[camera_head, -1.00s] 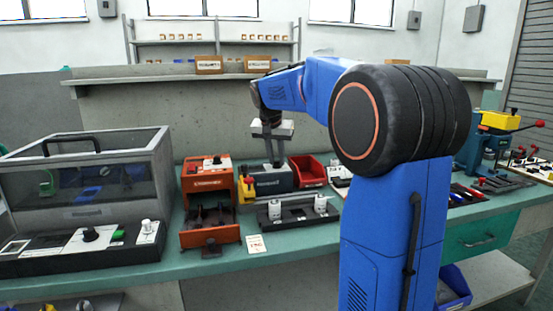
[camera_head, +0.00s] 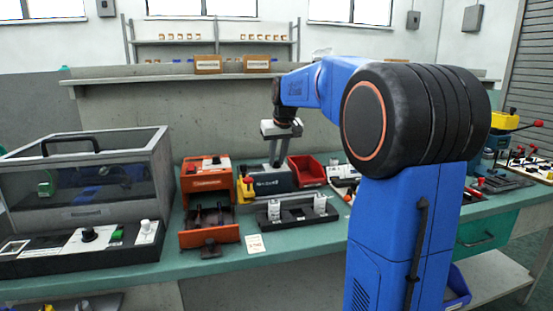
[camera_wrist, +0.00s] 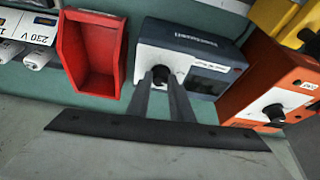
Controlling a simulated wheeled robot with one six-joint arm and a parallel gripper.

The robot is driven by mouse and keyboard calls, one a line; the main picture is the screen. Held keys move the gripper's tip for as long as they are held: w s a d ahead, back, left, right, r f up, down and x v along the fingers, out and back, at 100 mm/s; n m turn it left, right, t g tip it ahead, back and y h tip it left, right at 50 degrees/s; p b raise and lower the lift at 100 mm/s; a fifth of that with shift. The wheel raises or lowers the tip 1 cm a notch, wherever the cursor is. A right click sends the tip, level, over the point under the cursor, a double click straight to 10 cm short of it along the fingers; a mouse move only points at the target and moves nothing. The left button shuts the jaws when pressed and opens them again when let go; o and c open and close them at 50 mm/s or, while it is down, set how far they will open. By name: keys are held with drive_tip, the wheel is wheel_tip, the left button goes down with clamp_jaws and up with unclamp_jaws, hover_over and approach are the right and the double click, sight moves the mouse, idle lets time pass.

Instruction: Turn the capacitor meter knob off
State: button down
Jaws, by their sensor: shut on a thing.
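The capacitor meter (camera_head: 272,183) is a dark blue-grey box on the green bench, between an orange machine and a red bin. In the wrist view the meter (camera_wrist: 196,50) shows a light panel with a black knob (camera_wrist: 161,76) beside a dark display window. My gripper (camera_head: 272,163) reaches down to the meter's top. In the wrist view the two fingers of my gripper (camera_wrist: 162,80) are shut on the knob, one on each side. The fingers partly hide the knob, and its pointer cannot be made out. The knob is hidden in the head view.
The orange machine (camera_head: 207,181) stands close left of the meter, with a yellow part between. The red bin (camera_head: 306,171) is close on the right. A black tray with white cylinders (camera_head: 321,204) lies in front. A clear-lidded case (camera_head: 84,174) stands at far left.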

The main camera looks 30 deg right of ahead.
drive_tip(key=shift+n+y, duration=0.4)
drive_tip(key=shift+n, duration=0.6)
drive_tip(key=c, duration=1.6)
unclamp_jaws()
drive_tip(key=shift+r, duration=0.1)
drive_tip(key=v, duration=1.7)
drive_tip(key=shift+r, duration=0.15)
